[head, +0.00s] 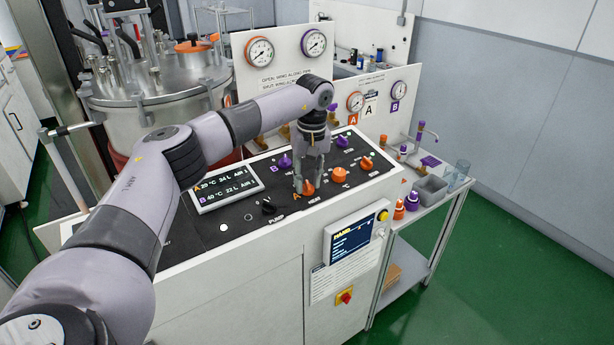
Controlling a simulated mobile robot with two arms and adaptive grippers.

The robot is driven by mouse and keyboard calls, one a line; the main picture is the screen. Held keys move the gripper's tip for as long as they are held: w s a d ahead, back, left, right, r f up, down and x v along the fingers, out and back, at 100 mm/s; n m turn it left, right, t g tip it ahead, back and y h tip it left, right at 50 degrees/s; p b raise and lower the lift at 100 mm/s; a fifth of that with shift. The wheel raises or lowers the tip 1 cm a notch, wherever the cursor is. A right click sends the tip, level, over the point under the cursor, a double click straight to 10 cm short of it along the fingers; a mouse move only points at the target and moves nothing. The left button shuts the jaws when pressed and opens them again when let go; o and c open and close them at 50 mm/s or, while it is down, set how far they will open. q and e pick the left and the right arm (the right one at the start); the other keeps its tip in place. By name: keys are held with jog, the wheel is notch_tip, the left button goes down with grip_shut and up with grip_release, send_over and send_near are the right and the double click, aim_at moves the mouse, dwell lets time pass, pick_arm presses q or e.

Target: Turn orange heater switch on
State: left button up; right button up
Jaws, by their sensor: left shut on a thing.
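The orange heater switch (309,189), a knob beside the HEAT label, sits on the black sloped panel (232,221) of the white console. My left gripper (304,186) points down over it, with its fingers closed on the orange knob and partly covering it. I cannot clearly tell which way the knob is turned. A display (226,187) on the panel reads A 20 °C and B 40 °C. My right gripper is not in view.
Near the gripper are a purple knob (285,161), a black PUMP knob (268,206) and another orange knob (366,163). Pressure gauges stand behind the panel. A side table with a grey bin (430,190) is at the right.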

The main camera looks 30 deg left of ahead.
aim_at(313, 187)
pick_arm(q)
jog(key=shift+m, duration=0.8)
jog(key=shift+w, duration=0.1)
jog(key=o, duration=1.1)
jog(key=shift+d, duration=0.1)
jog(key=shift+o, duration=0.2)
jog(key=shift+r, duration=0.2)
notch_tip(313, 187, up, 12)
jog(key=shift+w+d+f, duration=0.2)
jog(key=shift+w+d, duration=0.1)
jog(key=shift+d, duration=0.1)
